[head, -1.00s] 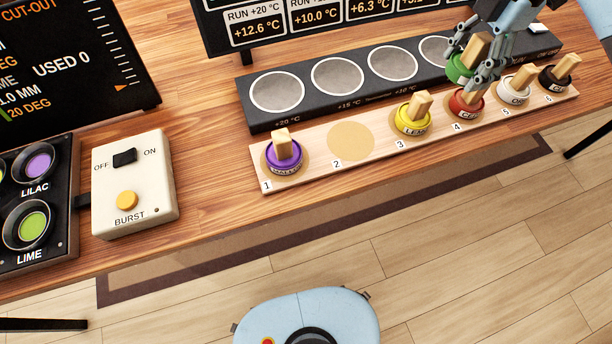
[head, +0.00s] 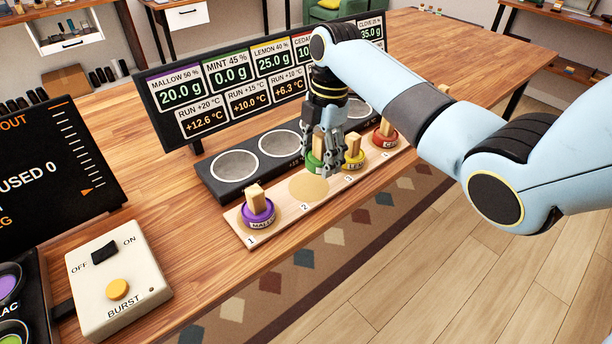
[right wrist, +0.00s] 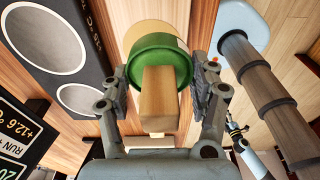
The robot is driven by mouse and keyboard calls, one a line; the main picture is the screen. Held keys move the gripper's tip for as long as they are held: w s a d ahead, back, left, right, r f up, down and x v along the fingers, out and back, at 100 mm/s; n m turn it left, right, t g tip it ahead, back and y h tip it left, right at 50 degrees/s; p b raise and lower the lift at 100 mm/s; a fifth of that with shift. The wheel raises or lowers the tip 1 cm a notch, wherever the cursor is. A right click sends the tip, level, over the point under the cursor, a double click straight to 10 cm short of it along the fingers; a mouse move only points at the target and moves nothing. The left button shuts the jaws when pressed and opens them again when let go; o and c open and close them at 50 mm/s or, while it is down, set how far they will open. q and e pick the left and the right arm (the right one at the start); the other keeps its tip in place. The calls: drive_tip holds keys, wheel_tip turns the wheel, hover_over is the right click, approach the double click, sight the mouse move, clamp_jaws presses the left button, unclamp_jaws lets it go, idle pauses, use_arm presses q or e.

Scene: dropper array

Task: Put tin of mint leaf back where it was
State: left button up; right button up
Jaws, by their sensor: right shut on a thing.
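The green tin with a wooden block handle (head: 316,158) is in my right gripper (head: 325,165). In the right wrist view the tin (right wrist: 160,62) sits between the two fingers (right wrist: 160,85), which close on it from both sides. Its label is hidden. The bare round spot numbered 2 (head: 309,188) on the pale wooden rack is empty. The tin hangs near that spot, toward its upper right in the head view; the gap beneath is hard to judge. A small gripper-like part (right wrist: 236,130), likely my left gripper, shows in the right wrist view, too small to read.
A purple tin (head: 256,206) stands on spot 1. A yellow tin (head: 353,157) and a red tin (head: 384,135) stand close right of the held tin. The dark holder with round pads (head: 235,166) lies behind the rack. A switch box (head: 118,286) stands at lower left.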

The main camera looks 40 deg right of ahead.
sight(308, 158)
drive_tip(key=shift+w+a+f, duration=0.2)
drive_tip(key=shift+a+f, duration=0.2)
drive_tip(key=shift+a, duration=0.15)
drive_tip(key=shift+w+a+f, duration=0.2)
drive_tip(key=shift+a+f, duration=0.15)
drive_tip(key=shift+a, duration=0.2)
drive_tip(key=shift+w+a+f, duration=0.1)
drive_tip(key=shift+f, duration=0.15)
wheel_tip(308, 158, down, 3)
drive_tip(key=shift+f, duration=0.2)
use_arm(q)
drive_tip(key=shift+s+a+r, duration=0.15)
drive_tip(key=shift+s+a, duration=0.1)
drive_tip(key=shift+s, duration=0.15)
use_arm(e)
drive_tip(key=shift+f, duration=0.15)
drive_tip(key=o, duration=1.3)
drive_tip(key=shift+f, duration=0.15)
